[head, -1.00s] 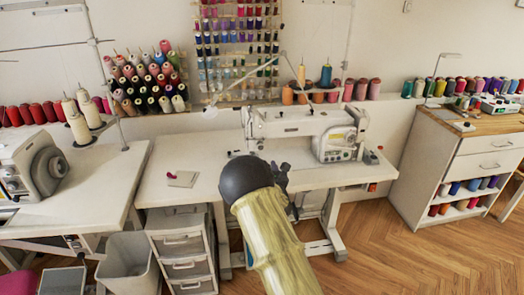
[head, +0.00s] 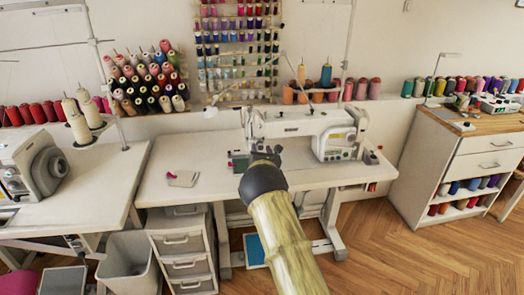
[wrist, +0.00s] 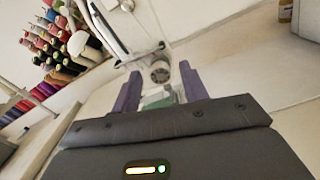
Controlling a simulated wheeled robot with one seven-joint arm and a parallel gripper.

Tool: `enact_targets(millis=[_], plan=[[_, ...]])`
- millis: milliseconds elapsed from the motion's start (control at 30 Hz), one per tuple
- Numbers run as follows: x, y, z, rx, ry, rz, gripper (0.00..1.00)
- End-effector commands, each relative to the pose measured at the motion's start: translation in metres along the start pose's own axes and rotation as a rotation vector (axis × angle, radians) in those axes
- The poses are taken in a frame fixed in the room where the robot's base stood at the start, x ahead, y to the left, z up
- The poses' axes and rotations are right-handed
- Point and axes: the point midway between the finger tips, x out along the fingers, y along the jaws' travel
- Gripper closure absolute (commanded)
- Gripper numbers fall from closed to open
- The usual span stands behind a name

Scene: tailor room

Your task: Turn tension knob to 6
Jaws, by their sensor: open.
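A white sewing machine (head: 300,124) stands on the white table. My gripper (head: 264,153) is in front of the left end of its head, and my arm hides part of that area. In the wrist view my gripper (wrist: 160,88) is open, with its two purple-grey fingers apart and nothing held. A round grey knob-like part (wrist: 160,74) on the machine shows between and beyond the fingertips. It looks like the tension knob, but its numbers are too small to read. I cannot tell whether the fingers touch anything.
A green piece (head: 239,164) lies at the needle area. A thin thread stand (head: 245,82) rises behind the machine. Thread cones (head: 330,88) line the wall.

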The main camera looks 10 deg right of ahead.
Motion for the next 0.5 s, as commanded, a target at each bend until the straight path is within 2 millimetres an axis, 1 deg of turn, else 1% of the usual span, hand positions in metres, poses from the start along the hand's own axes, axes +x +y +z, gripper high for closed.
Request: enact_targets(millis=[200, 233, 433, 467, 500], plan=[[0.0002, -0.0003, -0.0003, 0.000, 0.001, -0.001, 0.56], [0.0002, -0.0003, -0.0002, 0.000, 0.001, -0.001, 0.58], [0.0001, -0.0004, -0.0002, 0.000, 0.001, -0.001, 0.97], [0.0001, -0.0004, -0.0002, 0.000, 0.000, -0.001, 1.00], [0.0000, -0.0039, 0.0007, 0.000, 0.000, -0.001, 1.00]])
